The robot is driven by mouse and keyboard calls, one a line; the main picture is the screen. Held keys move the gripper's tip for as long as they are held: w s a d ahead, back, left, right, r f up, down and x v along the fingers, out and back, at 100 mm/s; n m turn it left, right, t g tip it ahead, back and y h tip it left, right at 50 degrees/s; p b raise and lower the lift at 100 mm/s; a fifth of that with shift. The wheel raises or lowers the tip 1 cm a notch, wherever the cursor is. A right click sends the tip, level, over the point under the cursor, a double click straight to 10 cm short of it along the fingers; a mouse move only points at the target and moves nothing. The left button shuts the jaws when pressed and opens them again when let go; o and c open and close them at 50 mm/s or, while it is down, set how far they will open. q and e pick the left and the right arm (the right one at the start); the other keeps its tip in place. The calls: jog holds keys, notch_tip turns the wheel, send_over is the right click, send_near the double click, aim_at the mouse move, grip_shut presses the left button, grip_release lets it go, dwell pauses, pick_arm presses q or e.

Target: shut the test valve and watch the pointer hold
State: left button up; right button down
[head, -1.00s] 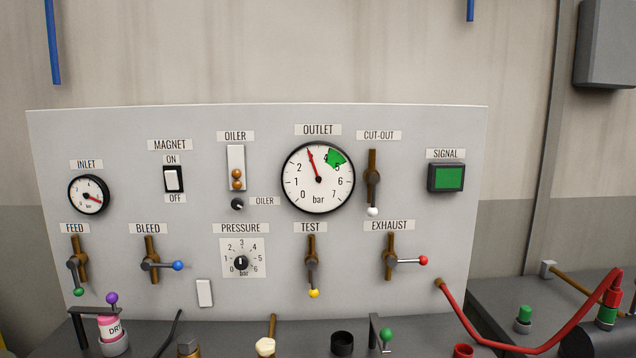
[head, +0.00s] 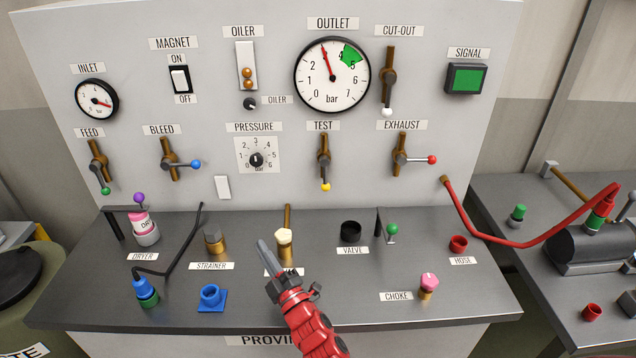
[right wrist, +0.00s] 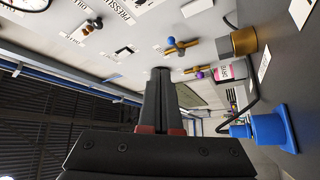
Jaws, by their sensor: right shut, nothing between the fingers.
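The test valve (head: 324,160) is on the upright panel under the TEST label. Its yellow-tipped lever points down, in line with its brown pipe. The outlet gauge (head: 332,76) is above it. Its red pointer stands up and slightly left, about where 3 belongs, left of the green band. My right gripper (head: 262,246) is shut and empty above the bench, below and left of the test valve and apart from it. Its closed fingers also show in the right wrist view (right wrist: 161,72). My left gripper is not in view.
The exhaust valve (head: 403,160), with a red-tipped sideways lever, is right of the test valve. The pressure knob (head: 256,159) is to its left. A cream-topped brass fitting (head: 284,244) stands close to my right gripper. The black cup (head: 351,232) and green-knobbed bracket (head: 390,230) stand farther right.

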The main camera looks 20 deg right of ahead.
aim_at(325, 175)
jog(key=w+d+r+g+h, duration=0.2)
jog(key=w+d+g+h, duration=0.1)
jog(key=w+d+h, duration=0.6)
jog(key=shift+d+g+h, duration=0.4)
jog(key=shift+d+h, duration=1.4)
jog(key=shift+d, duration=0.05)
jog(key=shift+w+r, duration=0.1)
jog(key=w+d, duration=0.7)
jog(key=w, duration=0.2)
